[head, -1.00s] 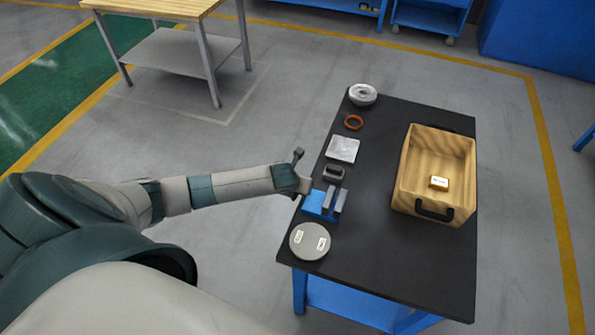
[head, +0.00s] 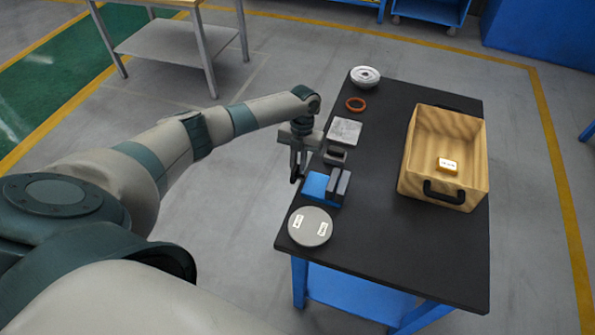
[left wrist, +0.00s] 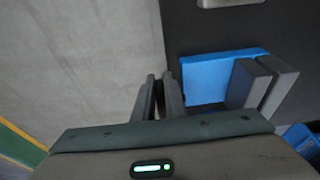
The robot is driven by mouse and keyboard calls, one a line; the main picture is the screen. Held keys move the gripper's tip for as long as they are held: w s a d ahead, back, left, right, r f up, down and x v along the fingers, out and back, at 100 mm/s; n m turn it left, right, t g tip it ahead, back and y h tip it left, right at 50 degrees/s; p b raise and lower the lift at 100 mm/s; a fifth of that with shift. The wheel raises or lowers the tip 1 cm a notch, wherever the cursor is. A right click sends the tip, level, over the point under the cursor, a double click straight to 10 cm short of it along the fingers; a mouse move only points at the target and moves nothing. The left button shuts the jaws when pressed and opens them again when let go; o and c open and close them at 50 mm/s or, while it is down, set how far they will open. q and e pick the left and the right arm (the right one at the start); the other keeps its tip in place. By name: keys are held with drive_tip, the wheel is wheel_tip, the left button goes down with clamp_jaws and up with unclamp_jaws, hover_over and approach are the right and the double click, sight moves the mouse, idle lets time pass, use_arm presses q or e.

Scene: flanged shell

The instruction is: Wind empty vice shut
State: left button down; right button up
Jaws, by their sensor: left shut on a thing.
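The blue vice (head: 315,187) sits at the left edge of the black table. Its two grey jaws (head: 339,186) stand upright, close together, with nothing seen between them. In the left wrist view the jaws (left wrist: 262,84) also stand side by side; I cannot tell whether they touch. My left gripper (head: 296,172) points down just off the table edge, left of the vice. It is shut on a dark handle, mostly hidden by the fingers. The fingers (left wrist: 163,92) show left of the vice in the left wrist view. My right gripper is not in view.
A round grey plate (head: 310,227) lies in front of the vice. Behind it are a small dark block (head: 336,155), a square metal plate (head: 344,131), an orange ring (head: 356,104) and a silver flanged part (head: 365,77). A wooden crate (head: 408,180) holds a small labelled box (head: 447,165).

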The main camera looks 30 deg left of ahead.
use_arm(q)
drive_tip(key=shift+f+g+b, duration=0.15)
drive_tip(key=shift+g+b, duration=0.35)
drive_tip(key=shift+b, duration=0.25)
drive_tip(key=c, duration=1.8)
unclamp_jaws()
drive_tip(key=shift+b+v, duration=0.35)
drive_tip(key=shift+v, duration=0.5)
drive_tip(key=b+v, duration=0.4)
drive_tip(key=v, duration=1.1)
drive_tip(key=shift+w+a+r, duration=0.2)
drive_tip(key=shift+a+r, duration=0.05)
